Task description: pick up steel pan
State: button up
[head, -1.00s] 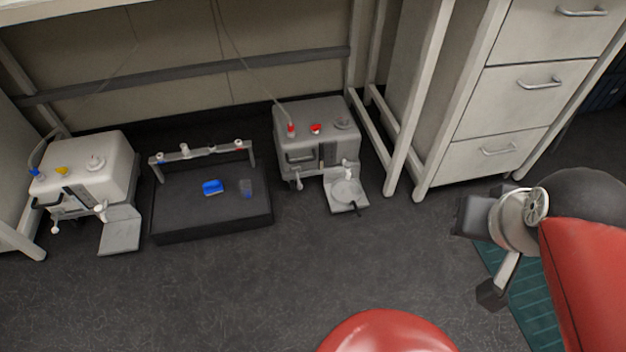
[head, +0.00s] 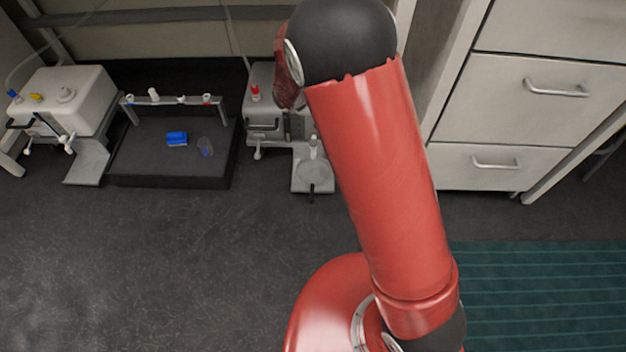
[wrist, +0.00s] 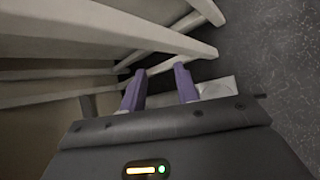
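The steel pan (head: 313,172) is a shallow, round, grey dish with a short dark handle. In the head view it sits on the small plate at the front of the grey machine (head: 262,130). My gripper (wrist: 158,70) is open, with two purple fingers apart and nothing seen between them. In the head view my red arm hides the gripper and part of the grey machine. In the wrist view a pale grey plate (wrist: 215,87) shows just right of the fingers, with a dark stub at its right; the pan's outline is not clear there.
White bench legs (wrist: 205,10) cross the wrist view close beyond the fingers. A black tray (head: 150,165) holding a blue item (head: 177,138) and a clear cup (head: 205,146) stands left. A white machine (head: 75,95) is further left. White drawers (head: 540,100) stand right. Front floor is clear.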

jog(key=w+a+f+n+t+b, duration=0.15)
jog(key=a+f+n, duration=0.25)
jog(key=f, duration=0.4)
jog(key=w+a+f+n+t, duration=0.25)
jog(key=a+f+n, duration=0.2)
jog(key=f, duration=0.35)
jog(key=n+t+y+b, duration=0.2)
jog(key=n+t+y, duration=0.2)
jog(key=n, duration=0.5)
send_near(300, 163)
jog(key=shift+w+a, duration=0.1)
jog(key=shift+a, duration=0.1)
jog(key=shift+w+d+f, duration=0.1)
jog(key=shift+w+f, duration=0.15)
jog(key=b+x, duration=0.1)
jog(key=x, duration=0.6)
jog(key=shift+d+r+b, duration=0.1)
jog(key=shift+d+b, duration=0.1)
jog(key=shift+b, duration=0.15)
jog(key=shift+s, duration=0.1)
jog(key=shift+c, duration=0.4)
grip_shut()
